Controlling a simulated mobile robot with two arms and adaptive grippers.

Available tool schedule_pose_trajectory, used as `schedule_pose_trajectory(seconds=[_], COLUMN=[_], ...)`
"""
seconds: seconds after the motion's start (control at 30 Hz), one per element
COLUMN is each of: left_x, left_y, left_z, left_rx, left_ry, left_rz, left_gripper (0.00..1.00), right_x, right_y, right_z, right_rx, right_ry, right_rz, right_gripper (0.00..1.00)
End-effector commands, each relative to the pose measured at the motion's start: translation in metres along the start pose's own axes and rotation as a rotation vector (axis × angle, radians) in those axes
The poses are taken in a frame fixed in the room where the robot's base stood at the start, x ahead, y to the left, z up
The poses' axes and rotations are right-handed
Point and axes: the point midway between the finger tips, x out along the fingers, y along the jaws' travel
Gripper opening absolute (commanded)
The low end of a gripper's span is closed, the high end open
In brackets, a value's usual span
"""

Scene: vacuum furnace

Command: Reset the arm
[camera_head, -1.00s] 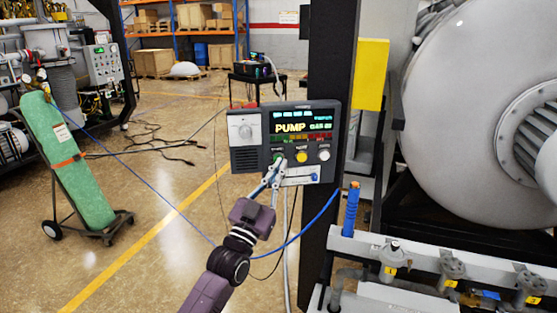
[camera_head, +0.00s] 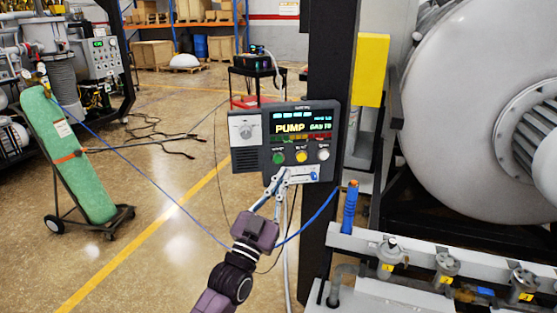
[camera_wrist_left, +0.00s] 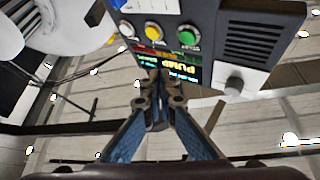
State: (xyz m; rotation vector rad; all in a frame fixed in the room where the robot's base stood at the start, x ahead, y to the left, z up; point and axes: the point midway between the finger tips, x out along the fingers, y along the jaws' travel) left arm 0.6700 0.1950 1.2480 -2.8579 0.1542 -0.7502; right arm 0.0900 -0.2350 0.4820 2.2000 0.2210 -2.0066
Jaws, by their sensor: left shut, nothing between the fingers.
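My left gripper (camera_head: 277,182) is shut and empty, just below the row of buttons on the grey control panel (camera_head: 247,160). The panel's screen (camera_head: 300,122) reads PUMP. A green button (camera_head: 278,157), a yellow button (camera_head: 301,156) and a white button (camera_head: 323,154) sit under the screen. The green button is uncovered and also shows in the left wrist view (camera_wrist_left: 187,37). My right gripper is not in view.
The panel hangs on a dark post (camera_head: 333,60). A large grey furnace vessel (camera_head: 460,110) and a valve manifold (camera_head: 420,262) are on the right. A green gas cylinder (camera_head: 75,165) on a cart stands at left. Blue hoses hang near the arm. Open floor lies at left.

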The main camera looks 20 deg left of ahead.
Motion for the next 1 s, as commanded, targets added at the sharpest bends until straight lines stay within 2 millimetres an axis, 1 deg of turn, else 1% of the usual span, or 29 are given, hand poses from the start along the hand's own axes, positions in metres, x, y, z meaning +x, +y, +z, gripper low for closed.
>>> schedule_pose_trajectory(seconds=[0.17,0.27,0.37,0.47,0.5,0.57,0.6,0.67,0.7,0.77,0.8,0.87,0.9,0.97,1.0], left_x=[0.0,-0.003,-0.016,-0.042,-0.056,-0.081,-0.098,-0.126,-0.146,-0.179,-0.202,-0.237,-0.263,-0.301,-0.328], left_y=[0.0,0.002,0.009,0.021,0.026,0.035,0.04,0.049,0.055,0.063,0.069,0.078,0.083,0.091,0.096], left_z=[0.0,0.011,0.046,0.104,0.13,0.17,0.195,0.231,0.253,0.285,0.306,0.334,0.352,0.376,0.39], left_rx=[0.0,-0.001,-0.007,-0.017,-0.022,-0.028,-0.033,-0.04,-0.045,-0.052,-0.057,-0.063,-0.068,-0.074,-0.077], left_ry=[0.0,-0.02,-0.089,-0.205,-0.26,-0.345,-0.4,-0.483,-0.538,-0.62,-0.674,-0.756,-0.81,-0.89,-0.943], left_rz=[0.0,0.003,0.013,0.03,0.038,0.05,0.058,0.069,0.077,0.089,0.096,0.108,0.115,0.126,0.134], left_gripper=[0.0,0.0,0.0,0.0,0.0,0.0,0.0,0.0,0.0,0.0,0.0,0.0,0.0,0.0,0.0], right_x=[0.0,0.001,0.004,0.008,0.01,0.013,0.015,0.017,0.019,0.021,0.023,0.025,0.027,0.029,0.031], right_y=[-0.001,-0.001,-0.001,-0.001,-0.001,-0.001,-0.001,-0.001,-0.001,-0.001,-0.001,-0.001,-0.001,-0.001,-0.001], right_z=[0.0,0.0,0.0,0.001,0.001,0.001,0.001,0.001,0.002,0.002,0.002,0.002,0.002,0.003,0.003], right_rx=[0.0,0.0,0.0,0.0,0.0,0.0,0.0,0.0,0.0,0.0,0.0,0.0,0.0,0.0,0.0], right_ry=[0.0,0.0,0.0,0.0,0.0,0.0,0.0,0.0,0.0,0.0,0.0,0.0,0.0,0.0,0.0], right_rz=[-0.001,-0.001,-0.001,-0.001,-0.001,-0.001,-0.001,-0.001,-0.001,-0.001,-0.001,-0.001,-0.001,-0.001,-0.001], right_gripper=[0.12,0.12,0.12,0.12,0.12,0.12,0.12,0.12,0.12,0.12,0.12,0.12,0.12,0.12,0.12])
